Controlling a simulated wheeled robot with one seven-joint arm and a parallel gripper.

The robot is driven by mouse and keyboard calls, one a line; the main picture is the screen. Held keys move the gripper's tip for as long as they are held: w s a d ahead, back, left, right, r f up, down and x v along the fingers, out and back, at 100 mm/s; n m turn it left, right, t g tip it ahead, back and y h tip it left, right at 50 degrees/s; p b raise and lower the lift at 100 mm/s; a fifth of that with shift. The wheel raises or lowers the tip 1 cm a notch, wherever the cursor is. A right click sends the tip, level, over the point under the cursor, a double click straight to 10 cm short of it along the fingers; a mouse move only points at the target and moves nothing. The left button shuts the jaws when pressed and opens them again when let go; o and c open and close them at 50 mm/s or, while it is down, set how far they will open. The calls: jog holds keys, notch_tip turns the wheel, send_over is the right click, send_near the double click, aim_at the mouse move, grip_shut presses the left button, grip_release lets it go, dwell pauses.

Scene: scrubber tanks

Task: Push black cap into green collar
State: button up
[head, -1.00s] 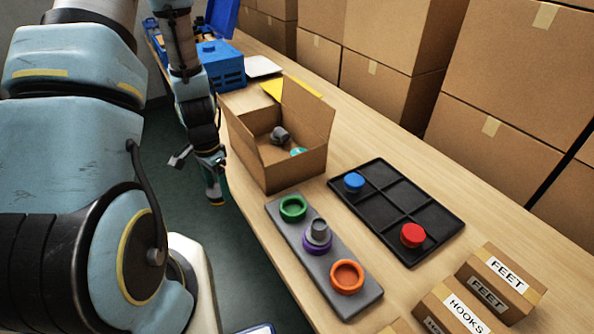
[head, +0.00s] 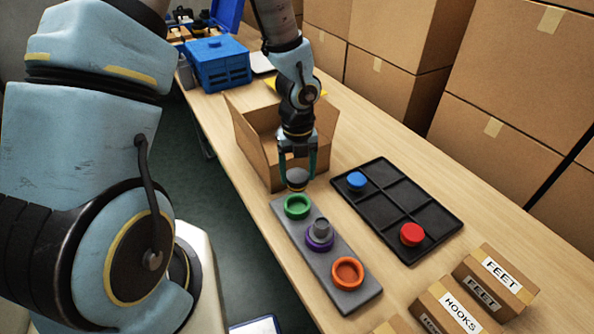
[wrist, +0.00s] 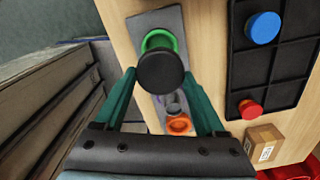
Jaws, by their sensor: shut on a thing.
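My gripper (head: 298,172) is shut on the black cap (wrist: 160,72), which shows as a dark round disc between the teal fingers in the wrist view. In the head view the cap (head: 297,179) hangs just above and behind the green collar (head: 297,206). The cap and collar look apart, though the exact gap is hard to tell. The green collar is an open ring at the far end of the grey plate (head: 339,263). In the wrist view the cap partly covers the green collar (wrist: 157,39).
On the same plate, a purple collar (head: 319,241) holds a grey stepped piece, and an orange collar (head: 347,272) stands at the near end. A black divided tray (head: 396,208) with blue and red caps lies to the right. An open cardboard box (head: 258,150) stands behind my gripper.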

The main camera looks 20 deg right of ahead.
jog(key=shift+f+b, duration=2.15)
jog(key=shift+f, duration=0.6)
jog(key=shift+f+b, duration=0.95)
jog(key=shift+f, duration=0.9)
dwell(0.3)
jog(key=shift+c, duration=0.7)
jog(key=o, duration=1.4)
jog(key=shift+r, duration=0.15)
notch_tip(320, 180, up, 7)
jog(key=p, duration=0.7)
